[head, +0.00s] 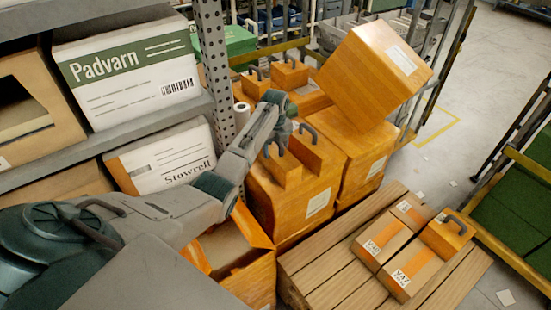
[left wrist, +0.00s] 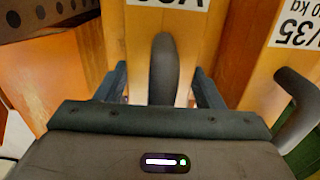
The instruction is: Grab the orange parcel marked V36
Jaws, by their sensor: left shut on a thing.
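Several orange parcels with dark arched handles stand on the orange boxes in the middle of the head view. My left gripper (head: 283,122) is over the front ones. In the left wrist view my left gripper (left wrist: 163,88) is shut on the dark handle (left wrist: 163,60) of an orange parcel (left wrist: 140,50). The label on that parcel is cut off by the top edge, so I cannot read its full mark. A parcel marked V35 (left wrist: 262,75) stands to its right, with its own handle apart from my fingers. My right gripper is not in view.
A steel rack post (head: 214,70) stands close to my left arm. Large orange boxes (head: 345,150) stand beside the parcels, with a tilted box (head: 375,72) on top. A wooden pallet (head: 330,255) holds several parcels.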

